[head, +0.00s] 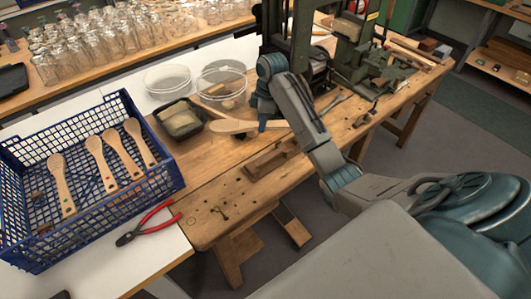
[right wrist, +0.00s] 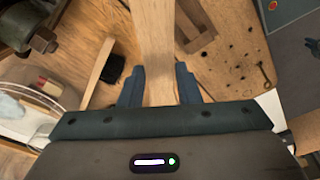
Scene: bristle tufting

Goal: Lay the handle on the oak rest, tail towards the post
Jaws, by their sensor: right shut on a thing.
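My right gripper (head: 262,125) is shut on a pale wooden handle (head: 230,127) and holds it roughly level over the workbench. The handle's broad rounded end points left, and its other end shows just right of the fingers. In the right wrist view the handle (right wrist: 154,45) runs up between the two fingers (right wrist: 158,90). The oak rest (head: 268,160), a low grooved wooden block, lies on the bench below and slightly right of the handle. It seems to show partly in the right wrist view (right wrist: 195,25). A dark green machine with a post (head: 300,35) stands behind. My left gripper is not in view.
A blue crate (head: 85,205) with several similar handles stands left. Red-handled pliers (head: 150,221) lie before it. A black tray (head: 181,119) and clear round dishes (head: 221,80) sit left of and behind the held handle. Glass jars (head: 100,40) crowd the back bench.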

